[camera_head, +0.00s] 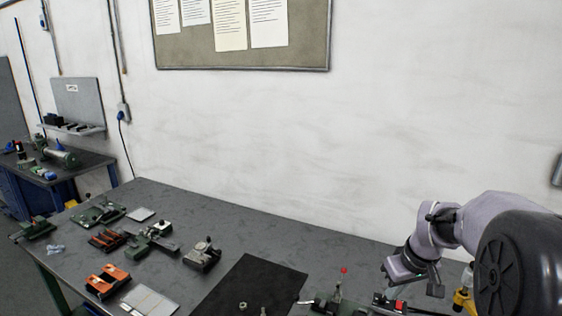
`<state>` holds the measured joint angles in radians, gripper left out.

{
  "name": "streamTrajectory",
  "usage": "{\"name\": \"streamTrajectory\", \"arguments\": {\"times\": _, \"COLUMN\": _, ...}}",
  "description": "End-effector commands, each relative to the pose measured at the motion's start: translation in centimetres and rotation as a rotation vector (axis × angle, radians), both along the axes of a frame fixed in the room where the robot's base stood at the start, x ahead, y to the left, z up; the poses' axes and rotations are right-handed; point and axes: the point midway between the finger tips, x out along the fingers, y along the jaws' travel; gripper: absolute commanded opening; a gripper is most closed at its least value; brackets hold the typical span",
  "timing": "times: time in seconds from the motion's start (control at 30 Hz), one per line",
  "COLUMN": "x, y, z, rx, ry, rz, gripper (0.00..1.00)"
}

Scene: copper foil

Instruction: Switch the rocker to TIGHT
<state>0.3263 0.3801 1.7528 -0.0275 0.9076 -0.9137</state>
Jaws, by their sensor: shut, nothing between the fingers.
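My gripper (416,279) hangs from the arm at the lower right, over the right part of the grey workbench (330,245). It is shut and nothing shows between its fingers. Below it, at the bottom edge of the picture, a small dark device with a red part (399,305) is partly cut off. I cannot tell whether this is the rocker, and no TIGHT label can be read. My gripper appears above this device; the size of the gap is unclear.
A lever with a red knob (343,271) stands left of my gripper. A black mat (250,285) lies further left. Several fixtures, including an orange one (107,281) and a grey one (202,255), stand on the left of the bench. A yellow item (463,298) is at the right.

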Motion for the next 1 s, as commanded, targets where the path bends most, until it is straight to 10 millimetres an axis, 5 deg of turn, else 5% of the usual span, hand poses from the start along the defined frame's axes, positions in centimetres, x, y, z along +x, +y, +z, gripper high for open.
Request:
{"name": "streamTrajectory", "arguments": {"times": 0.07, "x": -3.1, "y": 3.7, "z": 1.7, "rx": 0.027, "ry": -0.039, "rz": -0.074, "gripper": 0.00}}
{"name": "streamTrajectory", "arguments": {"times": 0.2, "x": -12.6, "y": 10.8, "z": 3.5, "rx": 0.129, "ry": -0.110, "rz": -0.265, "gripper": 0.00}}
{"name": "streamTrajectory", "arguments": {"times": 0.3, "x": -19.2, "y": 14.1, "z": 2.2, "rx": 0.214, "ry": -0.143, "rz": -0.387, "gripper": 0.00}}
{"name": "streamTrajectory", "arguments": {"times": 0.43, "x": -24.5, "y": 16.2, "z": -0.1, "rx": 0.299, "ry": -0.163, "rz": -0.493, "gripper": 0.00}}
{"name": "streamTrajectory", "arguments": {"times": 0.6, "x": -26.5, "y": 16.8, "z": -1.0, "rx": 0.336, "ry": -0.165, "rz": -0.540, "gripper": 0.00}}
{"name": "streamTrajectory", "arguments": {"times": 1.0, "x": -26.1, "y": 16.7, "z": -0.5, "rx": 0.330, "ry": -0.163, "rz": -0.540, "gripper": 0.00}}
